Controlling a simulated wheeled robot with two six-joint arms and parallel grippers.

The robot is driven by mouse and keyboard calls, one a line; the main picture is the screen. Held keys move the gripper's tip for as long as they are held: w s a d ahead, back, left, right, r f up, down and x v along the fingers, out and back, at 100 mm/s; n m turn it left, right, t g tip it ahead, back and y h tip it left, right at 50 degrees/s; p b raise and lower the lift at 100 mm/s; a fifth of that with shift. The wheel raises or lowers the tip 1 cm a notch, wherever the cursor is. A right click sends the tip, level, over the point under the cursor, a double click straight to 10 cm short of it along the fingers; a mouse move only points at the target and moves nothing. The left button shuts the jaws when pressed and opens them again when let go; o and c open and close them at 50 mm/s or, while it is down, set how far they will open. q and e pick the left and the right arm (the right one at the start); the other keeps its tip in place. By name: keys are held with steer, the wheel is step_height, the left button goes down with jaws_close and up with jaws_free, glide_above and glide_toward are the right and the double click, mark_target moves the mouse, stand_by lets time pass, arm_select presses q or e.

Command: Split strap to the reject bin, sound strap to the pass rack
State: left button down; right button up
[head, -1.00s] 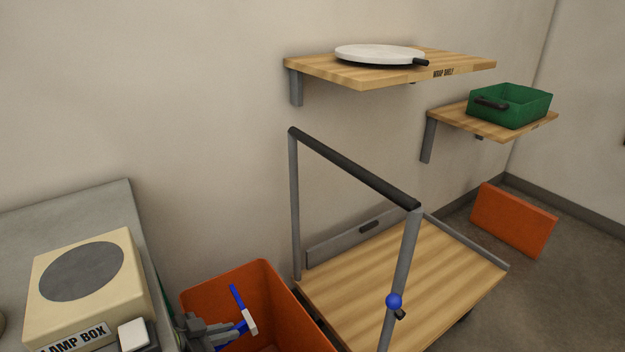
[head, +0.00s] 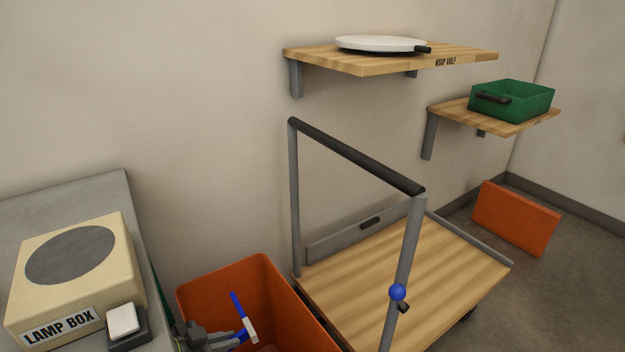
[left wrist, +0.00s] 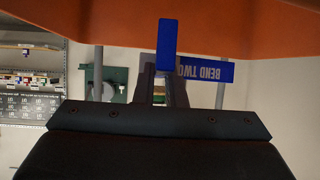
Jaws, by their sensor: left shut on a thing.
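My left gripper (head: 228,338) is shut on a blue strap (head: 236,303) at the near end of the orange bin (head: 225,283). The strap sticks up past the fingers, with a pale piece beside them. In the left wrist view the blue strap (left wrist: 167,45) stands between the fingertips, and its side arm (left wrist: 210,72) bears the words "BEND TWO". The orange wall fills the top of that view. I cannot tell from here whether the strap is split. My right gripper is not in view.
The lamp box (head: 75,270) stands on a grey bench at left, with a small white-topped switch (head: 123,318) next to it. A wooden cart (head: 430,265) with a tall handle stands right of the bin. Wall shelves hold a white disc (head: 380,45) and a green bin (head: 512,100).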

arm_select(q)
steer(key=shift+f, duration=0.15)
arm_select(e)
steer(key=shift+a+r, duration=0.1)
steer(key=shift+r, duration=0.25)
